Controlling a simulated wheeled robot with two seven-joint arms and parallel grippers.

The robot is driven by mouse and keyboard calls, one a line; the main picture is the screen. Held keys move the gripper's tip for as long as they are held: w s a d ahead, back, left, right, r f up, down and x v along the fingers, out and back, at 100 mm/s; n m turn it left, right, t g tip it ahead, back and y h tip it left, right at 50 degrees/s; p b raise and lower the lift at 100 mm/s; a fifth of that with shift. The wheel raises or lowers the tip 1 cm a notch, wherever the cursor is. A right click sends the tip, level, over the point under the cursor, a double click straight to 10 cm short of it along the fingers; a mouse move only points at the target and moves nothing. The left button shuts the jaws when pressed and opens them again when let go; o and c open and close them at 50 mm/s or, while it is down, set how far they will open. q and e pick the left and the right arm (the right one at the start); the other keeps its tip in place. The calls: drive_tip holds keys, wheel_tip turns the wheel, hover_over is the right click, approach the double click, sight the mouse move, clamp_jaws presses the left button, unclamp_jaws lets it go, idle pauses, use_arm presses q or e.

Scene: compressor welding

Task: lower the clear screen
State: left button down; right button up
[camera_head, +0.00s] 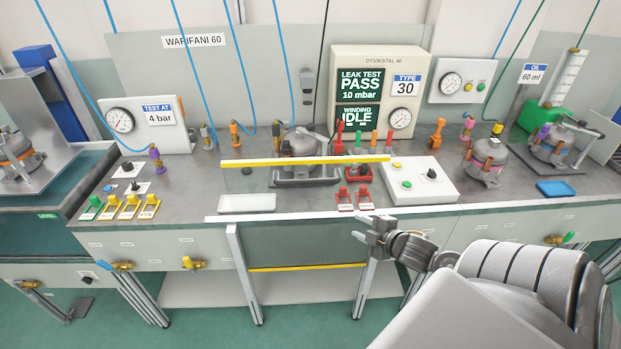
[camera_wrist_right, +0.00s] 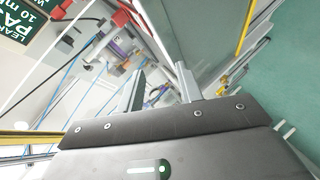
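The clear screen (camera_head: 305,188) stands upright at the front of the middle bench, before a compressor (camera_head: 299,146). A yellow bar (camera_head: 305,160) runs along its top, above the bench top. A second yellow bar (camera_head: 308,267) shows lower, below the bench edge. The clear sheet itself is hard to make out. My right gripper (camera_head: 368,230) is near the screen's right side, below the upper bar and near the white bench edge. In the right wrist view its two fingers (camera_wrist_right: 160,85) are apart with nothing between them. My left gripper is not in view.
A white control box (camera_head: 413,183) with buttons sits right of the screen. Red switches (camera_head: 354,199) stand at the bench's front edge, close to my right gripper. A white tray (camera_head: 247,203) lies left. The leak-test display (camera_head: 359,86) reads PASS and IDLE.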

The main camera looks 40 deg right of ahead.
sight(315, 182)
drive_tip(key=a+r+n+t+y, duration=0.1)
drive_tip(key=a+r+n+y, duration=0.2)
drive_tip(key=r, duration=0.6)
drive_tip(key=a+r+n+t, duration=0.25)
drive_tip(key=a+r, duration=0.35)
drive_tip(key=r, duration=0.3)
drive_tip(key=shift+n+g, duration=0.25)
drive_tip(key=shift+g, duration=0.2)
drive_tip(key=w+p, duration=0.1)
drive_tip(key=w, duration=0.2)
drive_tip(key=w+f+p, duration=0.1)
drive_tip(key=w, duration=0.2)
drive_tip(key=w+p, duration=0.1)
drive_tip(key=w, duration=0.2)
drive_tip(key=shift+a+f, duration=0.3)
drive_tip(key=shift+a, duration=0.1)
drive_tip(key=shift+w+a+f, duration=0.1)
drive_tip(key=shift+w+f, duration=0.15)
drive_tip(key=shift+w, duration=0.55)
clamp_jaws()
